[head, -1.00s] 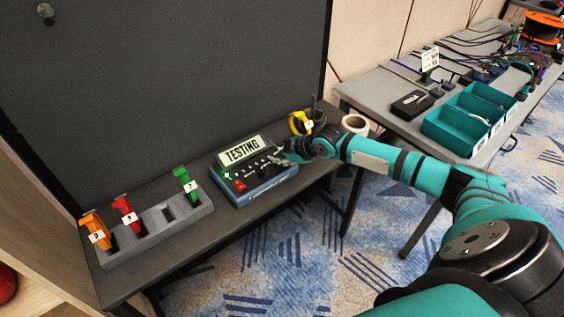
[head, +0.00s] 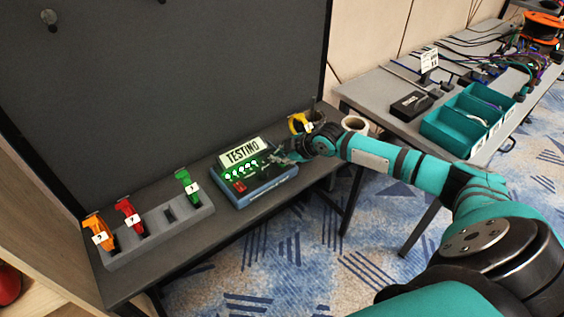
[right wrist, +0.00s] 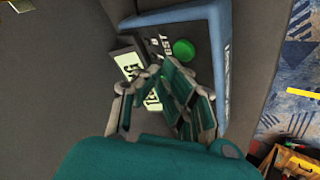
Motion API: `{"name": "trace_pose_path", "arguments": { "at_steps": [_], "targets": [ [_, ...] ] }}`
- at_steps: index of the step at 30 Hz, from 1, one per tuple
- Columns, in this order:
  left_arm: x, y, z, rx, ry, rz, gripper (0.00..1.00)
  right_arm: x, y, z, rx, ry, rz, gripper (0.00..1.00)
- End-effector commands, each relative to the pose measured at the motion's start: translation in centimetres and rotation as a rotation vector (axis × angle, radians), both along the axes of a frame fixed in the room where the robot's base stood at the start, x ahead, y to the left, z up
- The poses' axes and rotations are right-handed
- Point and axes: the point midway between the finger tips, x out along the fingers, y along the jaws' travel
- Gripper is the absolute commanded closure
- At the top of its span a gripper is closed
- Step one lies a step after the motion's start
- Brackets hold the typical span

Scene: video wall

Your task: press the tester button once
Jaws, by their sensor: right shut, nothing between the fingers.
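The tester (head: 262,188) is a blue box with a dark top on the narrow dark bench. Its display (head: 240,152) reads TESTING, and a row of several green lights (head: 240,170) is lit below it. A round green button (right wrist: 183,50) beside the lettering TEST shows in the right wrist view. My right gripper (head: 280,158) is shut and empty over the right end of the tester. In the right wrist view its fingers (right wrist: 172,72) are close beside the green button, which is uncovered; I cannot tell whether they touch the tester. My left gripper is not in view.
A grey holder (head: 160,236) with orange, red and green tagged pieces stands left of the tester. A yellow tagged piece (head: 298,123) and a tape roll (head: 355,124) are behind my right gripper. A dark panel (head: 190,80) rises behind. A side table has teal bins (head: 455,135).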

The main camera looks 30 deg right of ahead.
Motion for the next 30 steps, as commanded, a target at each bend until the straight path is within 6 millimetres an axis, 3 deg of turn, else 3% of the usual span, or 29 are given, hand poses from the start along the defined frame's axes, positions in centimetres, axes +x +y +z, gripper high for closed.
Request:
{"name": "trace_pose_path", "arguments": {
  "at_steps": [7,20,30],
  "targets": [
    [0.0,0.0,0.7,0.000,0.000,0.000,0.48,0.0,0.0,0.8,0.000,-0.001,0.000,1.00],
    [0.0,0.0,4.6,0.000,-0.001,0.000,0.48,0.0,0.0,5.0,0.000,0.000,0.000,1.00],
    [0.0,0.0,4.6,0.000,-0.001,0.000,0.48,0.0,0.0,5.0,0.000,0.000,0.000,1.00]
  ]
}}
